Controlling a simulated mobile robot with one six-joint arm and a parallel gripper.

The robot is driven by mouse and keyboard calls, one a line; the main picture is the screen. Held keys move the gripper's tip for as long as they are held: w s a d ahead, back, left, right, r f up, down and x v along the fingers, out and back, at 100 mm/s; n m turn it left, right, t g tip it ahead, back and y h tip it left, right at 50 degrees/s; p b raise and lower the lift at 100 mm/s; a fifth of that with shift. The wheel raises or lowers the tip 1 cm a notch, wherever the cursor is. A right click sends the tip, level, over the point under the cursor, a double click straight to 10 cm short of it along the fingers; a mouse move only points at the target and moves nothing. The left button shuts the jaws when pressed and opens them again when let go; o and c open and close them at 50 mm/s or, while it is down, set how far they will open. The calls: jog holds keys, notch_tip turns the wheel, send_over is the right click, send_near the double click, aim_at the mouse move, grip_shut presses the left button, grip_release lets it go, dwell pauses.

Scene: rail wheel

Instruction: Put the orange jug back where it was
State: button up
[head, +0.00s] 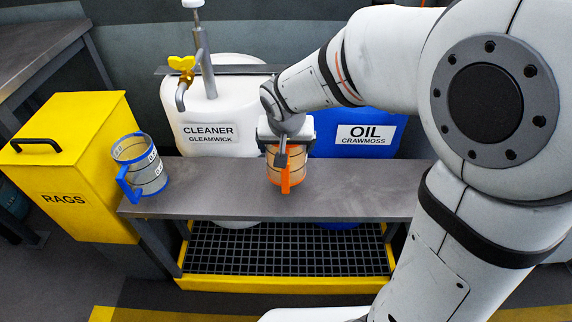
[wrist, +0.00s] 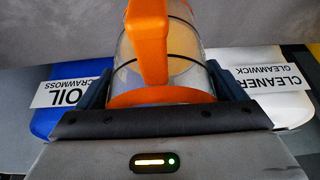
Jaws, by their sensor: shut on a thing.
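The orange jug (head: 288,172) has clear sides and an orange handle that faces the front. It is over the middle of the grey bench shelf, and I cannot tell whether its base touches the shelf. In the wrist view the jug (wrist: 150,45) fills the space between my gripper's fingers (wrist: 158,90), with the orange handle toward the camera's top edge. My gripper hides part of the jug's upper rim in the head view.
A blue-trimmed jug (head: 150,172) stands on the shelf's left end (head: 215,200). Behind the shelf are a white CLEANER drum (head: 185,110) with a yellow tap and a blue OIL drum (head: 340,150). A yellow RAGS bin (head: 75,160) stands left. The shelf's right part looks clear.

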jog(key=shift+f+b, duration=0.7)
jog(key=shift+f, duration=1.95)
jog(key=shift+f, duration=0.2)
jog(key=o, duration=1.2)
jog(key=shift+o, duration=0.2)
jog(key=shift+r, duration=0.1)
